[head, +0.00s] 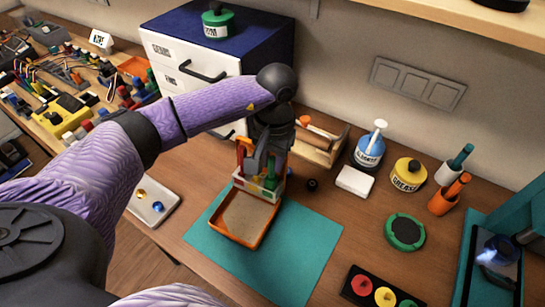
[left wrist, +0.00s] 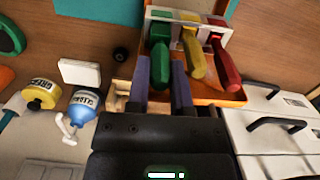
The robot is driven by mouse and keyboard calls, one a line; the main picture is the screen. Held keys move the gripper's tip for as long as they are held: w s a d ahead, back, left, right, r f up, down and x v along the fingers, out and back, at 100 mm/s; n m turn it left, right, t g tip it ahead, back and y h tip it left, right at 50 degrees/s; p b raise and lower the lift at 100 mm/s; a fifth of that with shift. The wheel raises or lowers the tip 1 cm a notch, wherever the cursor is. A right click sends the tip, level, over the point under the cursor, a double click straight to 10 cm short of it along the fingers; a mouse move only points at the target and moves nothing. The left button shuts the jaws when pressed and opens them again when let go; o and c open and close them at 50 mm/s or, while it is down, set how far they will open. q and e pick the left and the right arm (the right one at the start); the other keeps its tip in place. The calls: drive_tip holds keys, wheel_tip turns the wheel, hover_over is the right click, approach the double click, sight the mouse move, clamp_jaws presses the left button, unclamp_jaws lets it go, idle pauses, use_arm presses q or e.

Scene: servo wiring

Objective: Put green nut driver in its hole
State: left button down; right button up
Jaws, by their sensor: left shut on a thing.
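The green nut driver (left wrist: 160,52) has a green handle, held between the two fingers of my left gripper (left wrist: 162,88). It also shows in the head view (head: 271,181), upright at the rack, below my left gripper (head: 264,160). The rack (left wrist: 214,28) is a white block with green, yellow and red patches, and the green handle lies in front of the green patch. A yellow driver (left wrist: 193,55) and a red driver (left wrist: 225,62) are beside it. The green driver's lower end and hole are hidden, so I cannot tell whether it is inside. My right gripper is not in view.
The rack stands at the back of an orange tray (head: 238,235) on a teal mat (head: 305,250). A wooden box (head: 322,152) stands behind, and a blue-topped drawer cabinet (head: 270,40) stands behind to the left. A blue bottle (head: 369,155) and white block (head: 355,182) are to the right.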

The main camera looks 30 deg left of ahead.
use_arm(q)
drive_tip(key=shift+f, duration=0.25)
unclamp_jaws()
idle(0.4)
drive_tip(key=shift+r, duration=0.75)
drive_tip(key=shift+w+r+p, duration=0.15)
drive_tip(key=shift+r+p, duration=0.7)
drive_tip(key=shift+r, duration=0.55)
drive_tip(key=shift+w+r+p, duration=0.1)
drive_tip(key=shift+r+p, duration=0.7)
drive_tip(key=shift+r, duration=0.55)
